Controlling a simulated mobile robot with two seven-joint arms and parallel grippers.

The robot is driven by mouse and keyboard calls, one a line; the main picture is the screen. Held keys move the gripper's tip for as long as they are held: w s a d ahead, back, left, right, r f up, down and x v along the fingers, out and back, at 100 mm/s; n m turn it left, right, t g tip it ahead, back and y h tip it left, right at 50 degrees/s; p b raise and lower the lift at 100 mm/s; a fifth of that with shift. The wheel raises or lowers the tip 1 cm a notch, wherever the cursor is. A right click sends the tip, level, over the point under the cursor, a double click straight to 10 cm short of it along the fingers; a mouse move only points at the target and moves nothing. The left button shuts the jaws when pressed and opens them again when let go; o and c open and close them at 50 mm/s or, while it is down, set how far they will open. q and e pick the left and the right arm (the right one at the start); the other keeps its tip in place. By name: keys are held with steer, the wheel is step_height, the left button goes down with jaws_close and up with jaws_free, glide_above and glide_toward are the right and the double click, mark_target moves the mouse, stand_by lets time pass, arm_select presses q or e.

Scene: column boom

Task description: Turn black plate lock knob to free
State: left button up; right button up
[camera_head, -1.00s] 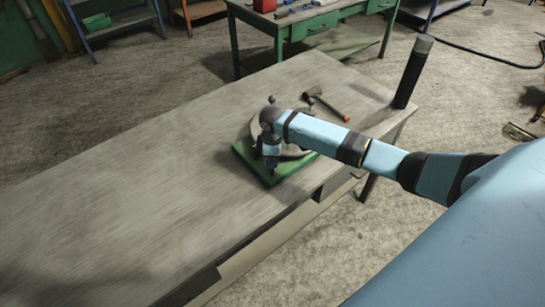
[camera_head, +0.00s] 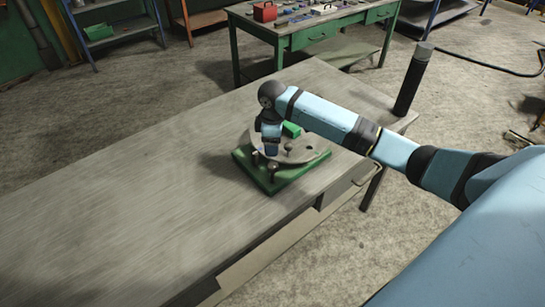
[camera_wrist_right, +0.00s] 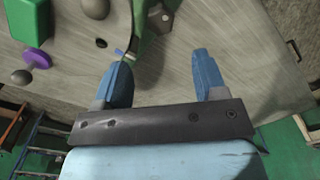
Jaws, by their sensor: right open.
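A green base (camera_head: 240,162) with a round grey plate (camera_head: 312,155) on it sits near the bench's front edge. Small dark knobs stand on it, one of them in front (camera_head: 272,166); I cannot tell which is the black plate lock knob. My right gripper (camera_head: 271,150) points down above the plate's left side. In the right wrist view its two blue fingers (camera_wrist_right: 161,60) are apart with nothing between them. That view also shows a purple knob (camera_wrist_right: 37,57), a dark round knob (camera_wrist_right: 20,77) and a green part (camera_wrist_right: 150,38) near the left finger. My left gripper is out of view.
A green block (camera_head: 291,130) shows behind the gripper, partly hidden by my arm. A dark upright cylinder (camera_head: 411,82) stands at the bench's right end. The bench's left half (camera_head: 120,215) is clear. A green table (camera_head: 318,30) with small items stands behind.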

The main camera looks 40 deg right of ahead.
steer(key=shift+r, duration=1.9)
steer(key=s+a+f+t+y, duration=0.1)
steer(key=s+a+f, duration=0.2)
steer(key=a+f, duration=0.1)
steer(key=s+a+f+m+t+y, duration=0.1)
steer(key=s+a+f+t, duration=0.1)
steer(key=f, duration=0.5)
steer(key=s+a+f+m+t+y, duration=0.1)
steer(key=s+a+f, duration=0.3)
steer(key=a+f, duration=0.1)
steer(key=shift+s+a+f+t, duration=0.15)
steer(key=shift+a+t, duration=0.15)
steer(key=shift+a, duration=0.6)
steer(key=s+a+f+m+t, duration=0.1)
steer(key=s+m+t, duration=0.1)
steer(key=s, duration=0.7)
steer(key=s+a+f+m+t, duration=0.2)
steer(key=s+m+t, duration=0.1)
steer(key=s, duration=0.6)
steer(key=shift+a+t, duration=0.25)
steer(key=shift+t, duration=0.45)
steer(key=shift+f, duration=0.1)
